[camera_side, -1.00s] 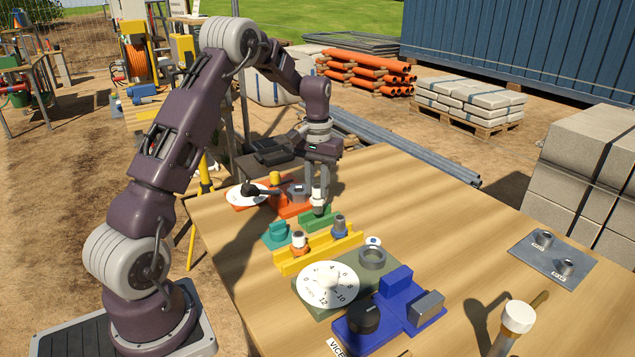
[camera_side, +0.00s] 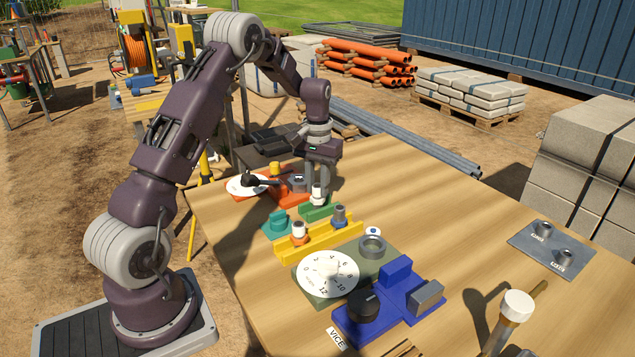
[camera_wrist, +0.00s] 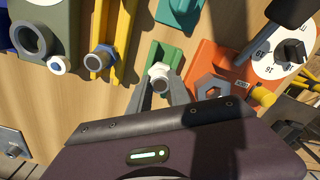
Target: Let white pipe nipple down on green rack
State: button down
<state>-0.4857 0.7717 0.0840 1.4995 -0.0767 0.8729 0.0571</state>
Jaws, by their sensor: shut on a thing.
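The white pipe nipple (camera_side: 317,192) is upright, with a white collar and grey metal ends. It is between the fingers of my gripper (camera_side: 319,188), which is shut on it. The green rack (camera_side: 314,213) is a small block directly under the nipple. I cannot tell whether the nipple's lower end touches it. In the wrist view, the nipple (camera_wrist: 159,72) shows its hexagonal top between the fingertips, over the near part of the green rack (camera_wrist: 170,54). The fingers hide part of both.
A yellow rack (camera_side: 285,253) holding two fittings stands close by. A teal block (camera_side: 276,228) is to its left. An orange fixture (camera_side: 298,185) is behind the green rack. A dial plate (camera_side: 327,275) and blue vice (camera_side: 405,300) are nearer the camera.

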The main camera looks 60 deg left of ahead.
aim_at(317, 186)
jog(key=shift+f, duration=0.45)
jog(key=c, duration=0.6)
grip_release()
jog(key=shift+c, duration=0.2)
jog(key=shift+r, duration=3.55)
notch_tip(317, 186, up, 7)
